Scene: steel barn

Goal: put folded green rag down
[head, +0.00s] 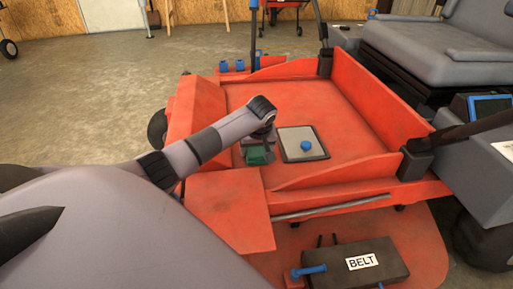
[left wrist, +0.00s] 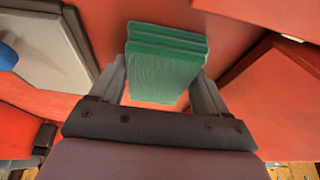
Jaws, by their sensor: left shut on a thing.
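The folded green rag (left wrist: 165,60) sits between the two fingers of my left gripper (left wrist: 160,85) in the left wrist view, with its layered folds showing at the far edge. In the head view the rag (head: 258,156) shows as a small green patch below my left gripper (head: 258,146). The gripper is shut on it over the red deck (head: 350,130) of the machine. I cannot tell whether the rag touches the deck. My right gripper is not in view.
A grey tray (head: 291,152) with a blue knob (head: 305,146) lies right of the rag. Red raised walls edge the deck. A dark box labelled BELT (head: 385,268) is in front. Free deck lies behind and right of the tray.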

